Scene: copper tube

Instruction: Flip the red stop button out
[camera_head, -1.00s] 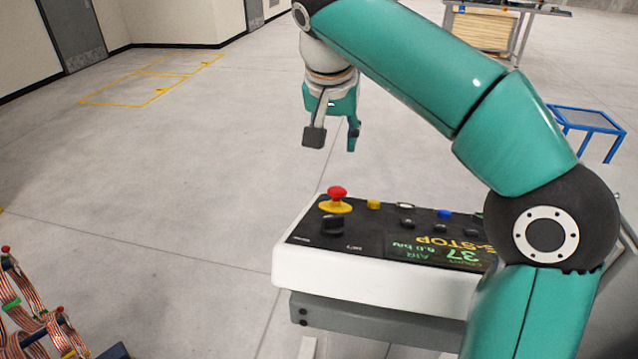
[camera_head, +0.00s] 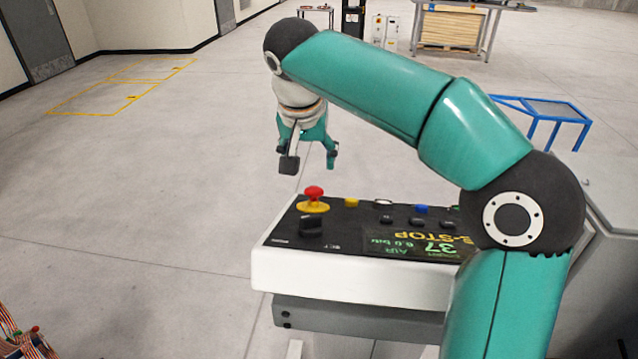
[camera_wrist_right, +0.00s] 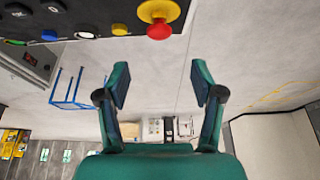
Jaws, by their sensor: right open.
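The red stop button (camera_head: 314,192) stands on a yellow collar (camera_head: 313,206) at the far left corner of the control panel (camera_head: 350,285). In the right wrist view the red button (camera_wrist_right: 159,30) is at the top, beyond the fingertips and apart from them. My right gripper (camera_head: 309,163) is open and empty, pointing down just above and behind the button in the head view. Its two fingers also show spread apart in the right wrist view (camera_wrist_right: 202,80). My left gripper is not in view.
The panel also has a black knob (camera_head: 311,225), a yellow button (camera_head: 351,202), a blue button (camera_head: 421,209) and a lit E-STOP display (camera_head: 420,243). A blue-framed stand (camera_head: 545,107) is at the right.

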